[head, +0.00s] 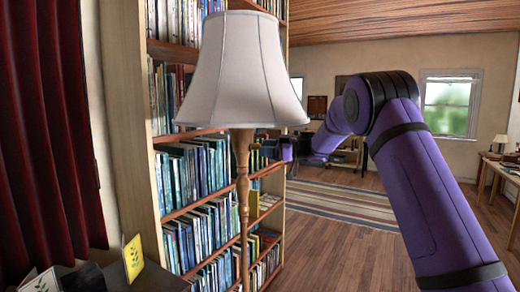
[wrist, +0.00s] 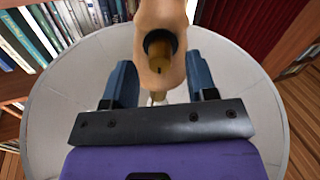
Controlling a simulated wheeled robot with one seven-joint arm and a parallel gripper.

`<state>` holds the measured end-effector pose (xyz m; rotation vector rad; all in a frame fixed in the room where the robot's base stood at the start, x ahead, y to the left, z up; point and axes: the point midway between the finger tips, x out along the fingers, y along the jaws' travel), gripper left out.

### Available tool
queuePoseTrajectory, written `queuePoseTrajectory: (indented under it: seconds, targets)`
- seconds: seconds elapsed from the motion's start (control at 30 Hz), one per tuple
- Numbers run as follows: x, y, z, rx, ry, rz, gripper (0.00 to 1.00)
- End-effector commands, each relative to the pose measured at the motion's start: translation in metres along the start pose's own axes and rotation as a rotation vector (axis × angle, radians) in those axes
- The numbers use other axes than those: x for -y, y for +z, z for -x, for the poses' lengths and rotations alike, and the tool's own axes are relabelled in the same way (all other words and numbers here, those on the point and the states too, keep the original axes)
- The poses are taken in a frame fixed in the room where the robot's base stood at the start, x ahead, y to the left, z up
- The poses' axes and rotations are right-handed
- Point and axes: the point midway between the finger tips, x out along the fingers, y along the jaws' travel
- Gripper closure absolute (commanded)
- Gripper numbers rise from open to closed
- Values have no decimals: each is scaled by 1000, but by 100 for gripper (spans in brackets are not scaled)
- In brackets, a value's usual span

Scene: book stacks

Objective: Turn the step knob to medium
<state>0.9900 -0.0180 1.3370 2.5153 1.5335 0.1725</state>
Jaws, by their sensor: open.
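The floor lamp has a pale fabric shade (head: 243,75) and a turned wooden post (head: 242,190) in the head view. In the wrist view the step knob (wrist: 163,60) is a small brass-coloured piece with a dark collar, set in the light wooden lamp body (wrist: 160,15). My gripper (wrist: 161,68) is open, with one blue finger to each side of the knob. I cannot tell whether either finger touches it. The shade (wrist: 60,85) spreads behind the fingers. In the head view my gripper is partly hidden behind the lamp.
A tall bookcase (head: 125,90) full of books stands behind and left of the lamp. A dark red curtain (head: 45,130) hangs at the far left, above a dark surface with a yellow card (head: 133,257).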

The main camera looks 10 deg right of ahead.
Motion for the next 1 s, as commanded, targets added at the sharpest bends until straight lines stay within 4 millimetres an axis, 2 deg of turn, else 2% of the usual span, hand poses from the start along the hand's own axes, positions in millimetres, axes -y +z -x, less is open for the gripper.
queuePoseTrajectory:
  seconds: [0.2,0.57,0.77,0.8,1.0]
  targets:
    - [0,0,-20,1,0,2,48]
    - [0,0,-24,1,1,1,48]
    - [0,0,-24,1,1,1,94]
    - [0,0,-24,1,1,1,97]
    - [0,0,-24,1,1,-9,97]
